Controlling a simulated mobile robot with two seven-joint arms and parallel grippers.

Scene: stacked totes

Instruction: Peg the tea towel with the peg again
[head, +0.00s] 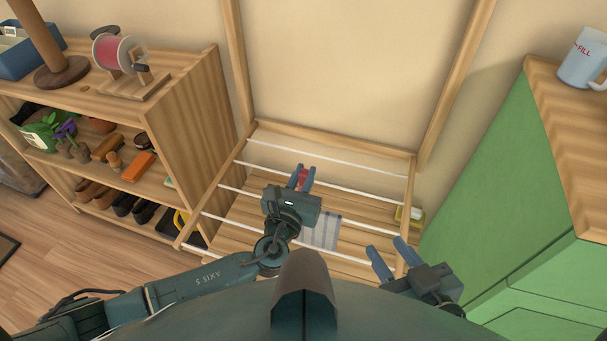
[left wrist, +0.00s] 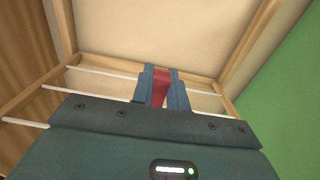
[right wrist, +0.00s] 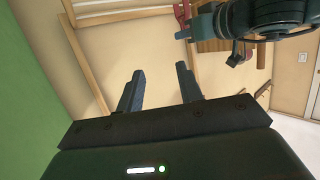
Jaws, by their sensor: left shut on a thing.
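My left gripper (head: 302,178) is shut on a red peg (head: 301,183) above the white lines of the wooden drying rack (head: 335,137). In the left wrist view the peg (left wrist: 160,88) sits between the two blue fingers. It also shows in the right wrist view (right wrist: 181,14). The grey striped tea towel (head: 322,231) hangs at the rack, right of and nearer than the left gripper, partly hidden by the left wrist. My right gripper (head: 392,261) is open and empty, at the near right of the rack; its parted fingers show in the right wrist view (right wrist: 158,88).
A wooden shelf (head: 185,100) with shoes, brushes and a reel stands at the left. A green cabinet (head: 510,180) with a wooden top and a mug (head: 583,58) stands close on the right.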

